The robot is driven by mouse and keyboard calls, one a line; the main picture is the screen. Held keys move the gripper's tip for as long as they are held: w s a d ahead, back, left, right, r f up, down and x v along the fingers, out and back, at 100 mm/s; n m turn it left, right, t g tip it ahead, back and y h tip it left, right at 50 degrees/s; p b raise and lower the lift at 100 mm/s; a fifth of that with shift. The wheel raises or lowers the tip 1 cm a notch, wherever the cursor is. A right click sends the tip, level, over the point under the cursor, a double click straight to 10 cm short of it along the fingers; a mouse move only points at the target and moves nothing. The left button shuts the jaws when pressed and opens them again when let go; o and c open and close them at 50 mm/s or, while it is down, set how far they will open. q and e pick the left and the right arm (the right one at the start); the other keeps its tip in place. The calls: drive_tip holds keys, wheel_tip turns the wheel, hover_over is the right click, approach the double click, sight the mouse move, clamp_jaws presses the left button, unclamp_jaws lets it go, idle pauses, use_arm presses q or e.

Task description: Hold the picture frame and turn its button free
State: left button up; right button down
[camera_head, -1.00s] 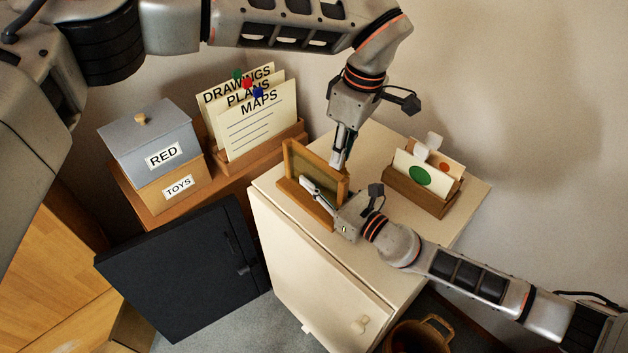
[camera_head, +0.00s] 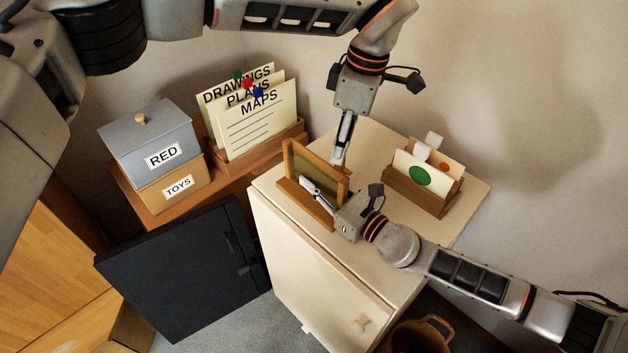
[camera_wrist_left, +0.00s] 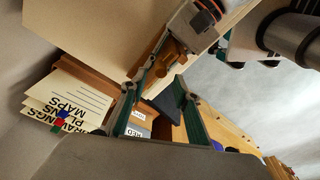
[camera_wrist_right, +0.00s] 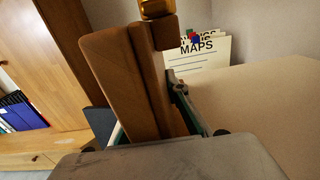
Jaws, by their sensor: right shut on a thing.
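The wooden picture frame (camera_head: 297,160) stands upright in a wooden base on the cream cabinet, and its brown edge fills the middle of the right wrist view (camera_wrist_right: 128,75). My right gripper (camera_head: 310,188) is shut on the frame, one finger on each side. My left gripper (camera_head: 340,162) points down at the frame's right upper corner. Its fingers stand apart in the left wrist view (camera_wrist_left: 166,72), with brown wooden parts by the tips. A brown block with a golden end (camera_wrist_right: 164,30) shows by the frame's top; I cannot tell if it is the button.
A wooden holder with cards (camera_head: 415,200) stands to the right on the cream cabinet (camera_head: 385,150). A grey-lidded box (camera_head: 150,140) and a card file (camera_head: 262,125) stand on the brown shelf at left. A dark door (camera_head: 180,270) hangs open below. A basket (camera_head: 420,335) is at bottom right.

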use_arm(q)
drive_tip(key=shift+r, duration=1.8)
use_arm(e)
drive_tip(key=c, duration=1.9)
unclamp_jaws()
drive_tip(key=shift+d, duration=0.1)
drive_tip(key=v, duration=1.2)
use_arm(q)
drive_tip(key=shift+s+d, duration=0.1)
